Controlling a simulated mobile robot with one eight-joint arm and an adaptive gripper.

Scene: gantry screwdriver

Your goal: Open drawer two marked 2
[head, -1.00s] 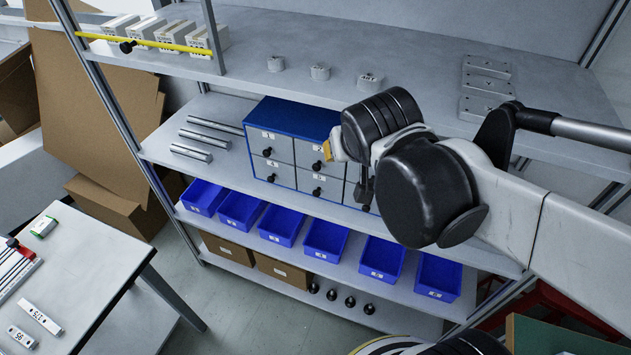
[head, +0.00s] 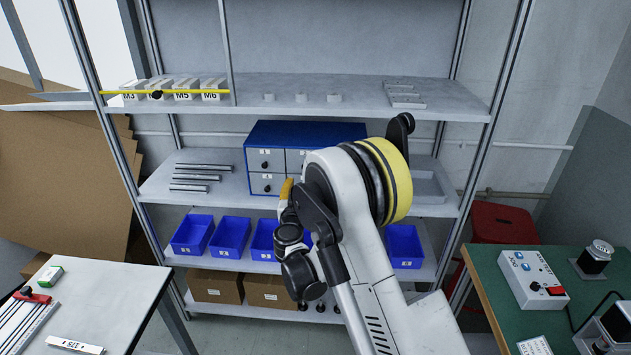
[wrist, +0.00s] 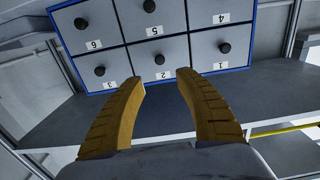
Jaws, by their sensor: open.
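A blue cabinet (head: 305,131) with grey drawers stands on the middle shelf. In the wrist view it shows upside down, with numbered labels and black knobs. Drawer two (wrist: 162,66) is the middle one of the row nearest my gripper and looks shut. Its black knob (wrist: 159,59) lies just beyond the fingertips, between their lines. My gripper (wrist: 159,79) is open and empty, its yellow fingers on either side of the label 2. The fingers appear apart from the knob. In the head view my arm hides the cabinet's right part, and one yellow finger (head: 286,190) shows before it.
Blue bins (head: 191,235) stand on the shelf below the cabinet. Metal rods (head: 200,178) lie left of it. The upper shelf (head: 350,112) overhangs it. A white table (head: 110,290) is at front left, a green workbench (head: 500,290) at right.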

